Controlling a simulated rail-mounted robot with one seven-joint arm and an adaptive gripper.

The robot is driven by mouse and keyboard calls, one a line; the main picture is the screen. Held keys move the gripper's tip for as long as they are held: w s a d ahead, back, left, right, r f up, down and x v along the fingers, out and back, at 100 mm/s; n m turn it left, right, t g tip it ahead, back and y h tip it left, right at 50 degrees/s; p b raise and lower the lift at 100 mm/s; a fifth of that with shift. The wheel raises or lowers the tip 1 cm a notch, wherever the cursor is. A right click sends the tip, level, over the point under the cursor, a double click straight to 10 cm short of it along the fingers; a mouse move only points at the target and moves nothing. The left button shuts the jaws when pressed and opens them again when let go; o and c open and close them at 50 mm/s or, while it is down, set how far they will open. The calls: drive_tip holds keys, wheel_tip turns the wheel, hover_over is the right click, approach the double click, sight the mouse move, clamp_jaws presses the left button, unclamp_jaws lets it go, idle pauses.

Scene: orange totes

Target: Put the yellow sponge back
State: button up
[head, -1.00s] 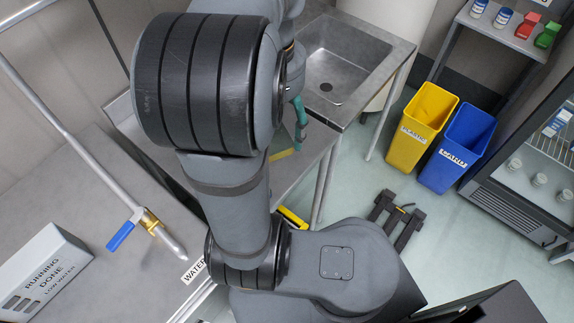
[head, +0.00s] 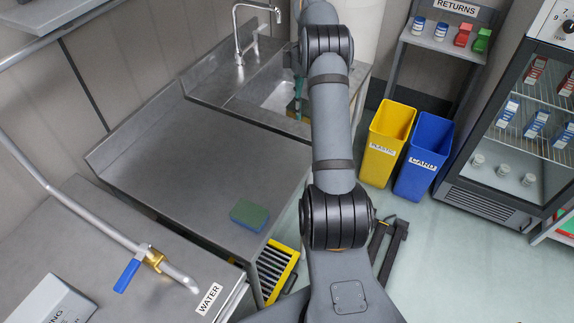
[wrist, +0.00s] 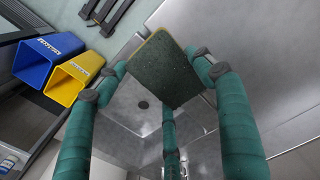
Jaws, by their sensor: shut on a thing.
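A sponge with a dark green face and a thin yellow edge (wrist: 172,62) is between the teal fingers of my gripper (wrist: 160,75) in the wrist view. My gripper is shut on it, and the sponge's green face is turned to the wrist camera. Below it in the wrist view is the steel sink with its drain (wrist: 143,104).
A green and blue sponge (head: 250,214) lies on the steel counter (head: 200,170), otherwise clear. A faucet (head: 238,45) stands behind the sink. Yellow (head: 388,140) and blue (head: 424,155) bins stand right of my arm. The RETURNS shelf (head: 440,42) and fridge (head: 520,130) are farther right.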

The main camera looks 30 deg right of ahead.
drive_tip(key=shift+w+d+f, duration=0.1)
drive_tip(key=shift+d+f, duration=0.45)
drive_tip(key=shift+f, duration=0.25)
drive_tip(key=shift+a+f+n, duration=0.15)
drive_tip(key=shift+f+n, duration=0.15)
drive_tip(key=b, duration=0.1)
hover_over(289, 161)
wheel_tip(289, 161, down, 6)
drive_tip(key=shift+f, duration=0.15)
wheel_tip(289, 161, down, 4)
drive_tip(key=shift+r+p, duration=0.1)
drive_tip(key=shift+p, duration=0.4)
drive_tip(key=shift+f, duration=0.2)
drive_tip(key=shift+f+b, duration=0.2)
drive_tip(key=shift+b, duration=0.1)
drive_tip(key=o, duration=1.1)
